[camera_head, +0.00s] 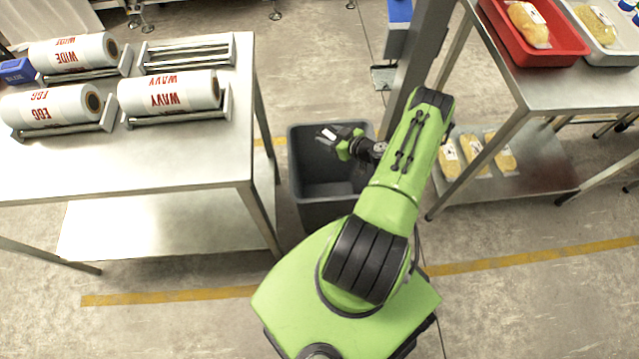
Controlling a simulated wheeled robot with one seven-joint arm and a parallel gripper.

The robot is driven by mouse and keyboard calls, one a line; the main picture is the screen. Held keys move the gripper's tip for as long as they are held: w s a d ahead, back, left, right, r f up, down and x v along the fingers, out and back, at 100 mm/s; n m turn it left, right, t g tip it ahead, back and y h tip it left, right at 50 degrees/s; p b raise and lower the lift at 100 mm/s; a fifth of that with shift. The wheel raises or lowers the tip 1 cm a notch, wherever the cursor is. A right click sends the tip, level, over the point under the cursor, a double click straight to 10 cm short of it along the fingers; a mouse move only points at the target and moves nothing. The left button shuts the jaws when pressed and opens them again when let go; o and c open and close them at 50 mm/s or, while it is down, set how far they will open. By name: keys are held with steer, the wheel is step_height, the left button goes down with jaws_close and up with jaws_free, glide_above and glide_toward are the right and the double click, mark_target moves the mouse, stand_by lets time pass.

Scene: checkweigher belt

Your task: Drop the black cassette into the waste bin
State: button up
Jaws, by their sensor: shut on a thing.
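The waste bin (325,213) is a dark grey open-topped box on the floor, between the left table and the right bench. My gripper (334,137) is over the far part of its opening, coming in from the right. It is shut on a small dark thing with a pale patch, which I take for the black cassette (325,133). The fingers and the cassette are small and hard to tell apart here. The cassette appears above the rim. The part of the bin's inside that shows looks empty; my arm hides its right side.
The left steel table (130,160) holds several printed film rolls (168,93) on cradles. The right bench (575,88) carries a red tray (530,45) and a pale tray, with yellow packs (475,150) on its lower shelf. A grey post (415,60) rises behind my arm.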

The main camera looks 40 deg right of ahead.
steer(key=shift+s+f+b, duration=0.25)
steer(key=shift+f+b, duration=0.2)
steer(key=shift+f, duration=0.05)
step_height(320, 180, down, 5)
steer(key=b, duration=0.3)
steer(key=shift+w+r+b, duration=0.1)
steer(key=shift+r+b, duration=0.1)
steer(key=shift+b, duration=0.2)
steer(key=o, duration=1.2)
steer(key=shift+r, duration=0.1)
steer(key=p+v, duration=0.5)
steer(key=v, duration=1)
steer(key=shift+s+r, duration=0.1)
steer(key=shift+s, duration=0.3)
